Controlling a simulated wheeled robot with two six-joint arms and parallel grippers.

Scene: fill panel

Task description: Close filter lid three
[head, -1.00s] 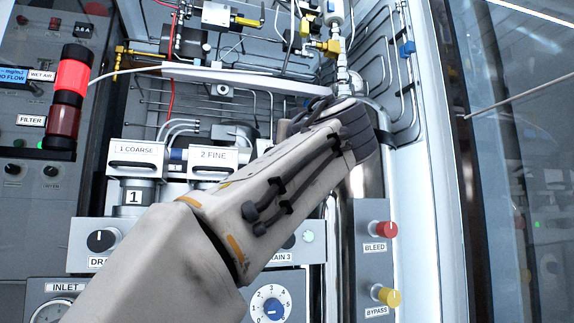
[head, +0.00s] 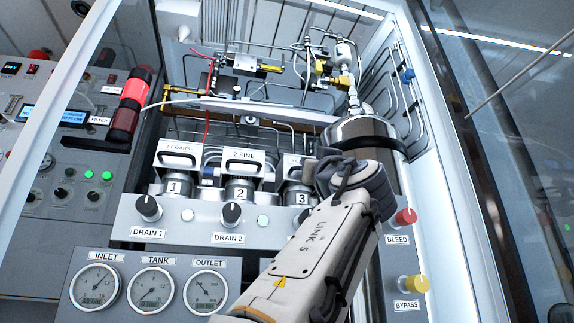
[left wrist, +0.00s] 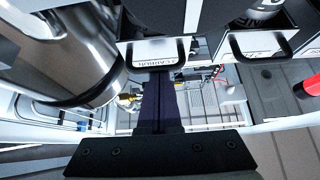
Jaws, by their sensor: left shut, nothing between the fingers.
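Filter lid three (head: 293,168) is the rightmost of three white lids, above the filter body marked 3 (head: 302,198). Its right side is hidden behind my left arm, and I cannot tell whether it is fully down. In the left wrist view, lid three (left wrist: 157,50) shows its dark handle and an upside-down label. My left gripper (left wrist: 159,78) is shut and empty, its fingertips close to this lid's handle edge; I cannot tell whether they touch. In the head view my left wrist hides the fingers. My right gripper is out of view.
Lids one (head: 179,157) and two (head: 241,160) stand to the left. A metal tank (head: 362,130) is close on the right, also large in the wrist view (left wrist: 60,45). Drain knobs (head: 231,214), gauges (head: 151,290), a red bleed knob (head: 405,217) and yellow bypass knob (head: 413,284) lie in front.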

